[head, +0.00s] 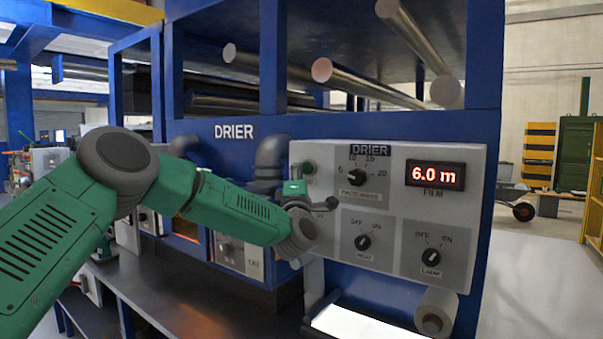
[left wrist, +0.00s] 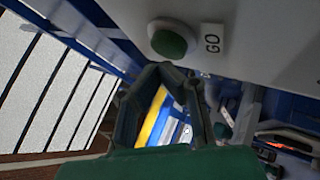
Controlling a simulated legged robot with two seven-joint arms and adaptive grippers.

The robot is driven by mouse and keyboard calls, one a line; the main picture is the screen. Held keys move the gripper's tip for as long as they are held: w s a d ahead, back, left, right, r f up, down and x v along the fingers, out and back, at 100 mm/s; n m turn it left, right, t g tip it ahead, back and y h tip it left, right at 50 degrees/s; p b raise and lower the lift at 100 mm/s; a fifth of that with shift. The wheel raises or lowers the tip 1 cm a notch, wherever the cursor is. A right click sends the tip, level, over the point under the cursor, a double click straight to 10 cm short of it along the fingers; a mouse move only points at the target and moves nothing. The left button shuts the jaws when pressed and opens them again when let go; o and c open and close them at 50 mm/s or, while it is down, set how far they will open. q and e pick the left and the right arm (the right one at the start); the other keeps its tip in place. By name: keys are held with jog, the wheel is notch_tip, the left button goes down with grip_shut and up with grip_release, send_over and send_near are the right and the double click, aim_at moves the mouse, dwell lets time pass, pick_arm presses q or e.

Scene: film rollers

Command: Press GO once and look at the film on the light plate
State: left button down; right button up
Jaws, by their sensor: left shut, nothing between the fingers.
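The green GO button (head: 308,168) sits at the upper left of the grey DRIER panel (head: 394,160). In the left wrist view the GO button (left wrist: 172,43) is a green dome in a pale collar, beside its GO label (left wrist: 212,38). My left gripper (head: 318,204) is just below the button in the head view. In the left wrist view its fingers (left wrist: 160,70) are shut and empty, with tips close to the button; I cannot tell whether they touch it. The bright white light plate (head: 362,324) shows at the bottom; I cannot make out film detail on it. My right gripper is out of view.
The red film display (head: 435,175) reads 6.0 m. A numbered dial (head: 357,175), a second knob (head: 362,242) and the lamp knob (head: 433,257) are on the panel. A pale roller (head: 437,312) sticks out below. The blue drier frame (head: 488,150) surrounds the panel.

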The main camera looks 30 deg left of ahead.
pick_arm(q)
jog(key=d, duration=0.2)
jog(key=shift+w+d+r, duration=0.25)
jog(key=shift+d+r, duration=0.05)
jog(key=shift+r, duration=0.05)
jog(key=shift+w+a+f+b, duration=0.15)
jog(key=shift+a, duration=0.35)
jog(key=shift+w+a+f+b, duration=0.1)
jog(key=shift+a+f+b, duration=0.05)
jog(key=shift+a, duration=0.35)
jog(key=shift+d+r, duration=0.15)
jog(key=shift+d, duration=0.55)
jog(key=shift+s+a+f+b, duration=0.2)
jog(key=shift+s+a+b, duration=0.3)
jog(key=shift+s+a, duration=0.4)
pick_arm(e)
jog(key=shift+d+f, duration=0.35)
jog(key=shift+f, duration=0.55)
pick_arm(q)
jog(key=shift+d, duration=0.15)
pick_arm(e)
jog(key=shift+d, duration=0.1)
